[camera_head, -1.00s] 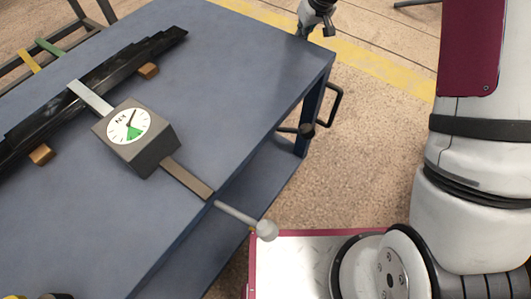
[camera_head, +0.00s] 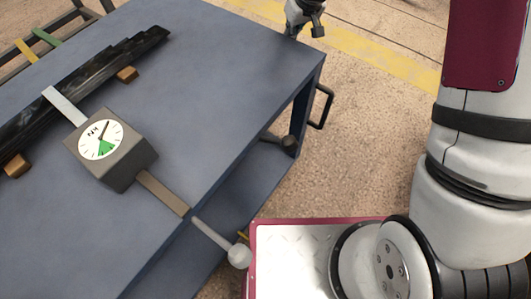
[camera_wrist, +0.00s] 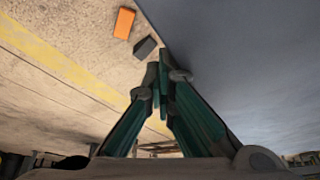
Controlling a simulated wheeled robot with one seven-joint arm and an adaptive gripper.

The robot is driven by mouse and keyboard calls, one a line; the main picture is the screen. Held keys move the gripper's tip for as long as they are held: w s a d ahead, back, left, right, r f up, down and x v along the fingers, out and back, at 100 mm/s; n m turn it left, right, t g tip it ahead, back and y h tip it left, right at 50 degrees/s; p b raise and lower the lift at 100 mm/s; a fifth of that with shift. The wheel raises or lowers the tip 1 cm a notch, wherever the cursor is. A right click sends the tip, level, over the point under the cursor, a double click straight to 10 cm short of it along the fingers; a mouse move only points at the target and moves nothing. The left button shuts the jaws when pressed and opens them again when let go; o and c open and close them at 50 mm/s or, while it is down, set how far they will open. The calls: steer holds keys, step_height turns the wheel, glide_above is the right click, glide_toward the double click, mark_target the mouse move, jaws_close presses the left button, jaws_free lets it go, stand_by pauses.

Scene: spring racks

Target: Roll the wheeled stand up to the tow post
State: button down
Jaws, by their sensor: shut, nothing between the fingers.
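The wheeled stand (camera_head: 235,60) is a blue table with a lower shelf (camera_head: 226,222) and a black handle (camera_head: 323,107) at its right end. Its wheels are not seen. My gripper (camera_wrist: 160,66) is shut and empty, with teal fingers close beside the stand's blue-grey surface, which fills the right of the wrist view (camera_wrist: 260,70). I cannot tell whether they touch. In the head view the end of my arm shows at the stand's far corner, its fingertips not clear. I cannot make out a tow post.
On the stand are a dial gauge box (camera_head: 112,155) with a ball-ended rod (camera_head: 215,236) jutting over the near edge, and a black leaf spring (camera_head: 85,80) on wooden blocks. An orange block (camera_wrist: 124,22) and dark block (camera_wrist: 145,46) show near the stand.

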mark_target(231, 91)
steer(key=shift+s+a+p, duration=0.25)
steer(key=shift+s+a, duration=1.35)
steer(key=shift+s, duration=0.6)
steer(key=shift+s+a+p, duration=0.3)
steer(key=shift+s+a, duration=1.25)
steer(key=shift+s, duration=0.65)
steer(key=shift+s+a+p, duration=0.25)
steer(key=shift+s+a, duration=1.35)
steer(key=shift+s, duration=0.6)
steer(key=shift+s+a+p, duration=0.7)
steer(key=shift+s+a, duration=0.3)
steer(key=shift+s, duration=0.4)
steer(key=shift+s+a+p, duration=0.75)
steer(key=shift+s+a, duration=0.3)
steer(key=shift+s, duration=0.3)
steer(key=shift+s+a+p, duration=0.7)
steer(key=shift+s+a, duration=0.3)
steer(key=shift+s, duration=0.4)
steer(key=shift+w+d+r+p, duration=0.3)
steer(key=shift+r+p, duration=0.6)
steer(key=shift+r, duration=0.45)
steer(key=shift+w+d+r+p, duration=0.15)
steer(key=shift+w+r+p, duration=0.2)
steer(key=shift+r+p, duration=0.75)
steer(key=shift+w+d+r+p, duration=0.3)
steer(key=shift+r+p, duration=0.4)
steer(key=shift+r, duration=0.85)
steer(key=shift+r, duration=0.1)
